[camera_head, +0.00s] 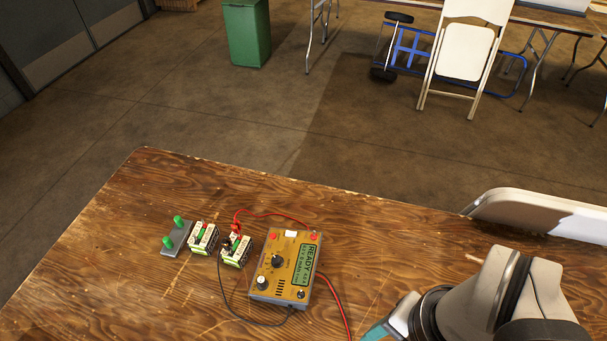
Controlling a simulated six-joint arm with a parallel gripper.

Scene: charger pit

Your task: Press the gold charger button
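The gold charger (283,271) lies on the wooden table. Its green display (305,264) reads READY. Its face has a large black knob (278,261), a whitish round knob or button (262,282) at the lower left and a small dark round one (300,294) at the lower right. A white square part (291,233) sits at its top edge between red terminals. I cannot tell which of these is the button.
Two small battery-like blocks (203,237) (236,250) and a grey plate with green pegs (176,238) stand left of the charger. Red and black cables (236,313) run around it. The wooden table (115,262) is bare at left. A folding chair back (540,212) stands at the right edge.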

